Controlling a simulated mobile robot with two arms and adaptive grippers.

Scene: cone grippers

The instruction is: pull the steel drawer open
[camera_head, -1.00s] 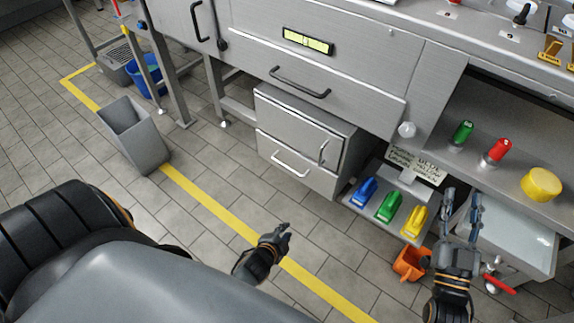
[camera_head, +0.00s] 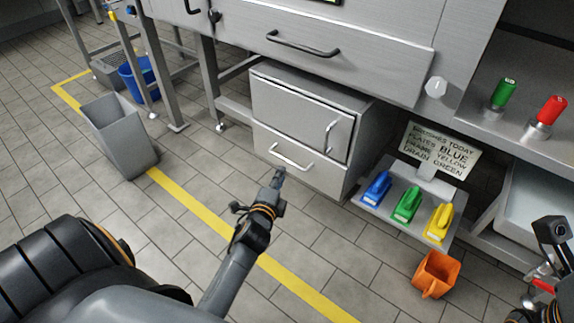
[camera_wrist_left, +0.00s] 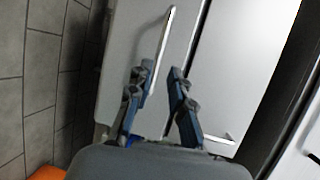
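The steel drawer (camera_head: 296,174) is the shut lower front of the grey under-counter cabinet, with a pale bar handle (camera_head: 291,158). My left gripper (camera_head: 279,172) is just in front of and below this handle. In the left wrist view its two fingers (camera_wrist_left: 160,72) are apart and empty. The drawer front (camera_wrist_left: 130,35) lies ahead there, and its bar handle (camera_wrist_left: 164,42) runs past the left fingertip, partly behind it. I cannot tell whether they touch. My right gripper (camera_head: 552,238) shows only partly at the right edge; its fingers are unclear.
A cabinet door (camera_head: 296,115) with its own handle is above the drawer. A grey bin (camera_head: 119,136) stands left. The floor in front of the drawer is clear.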

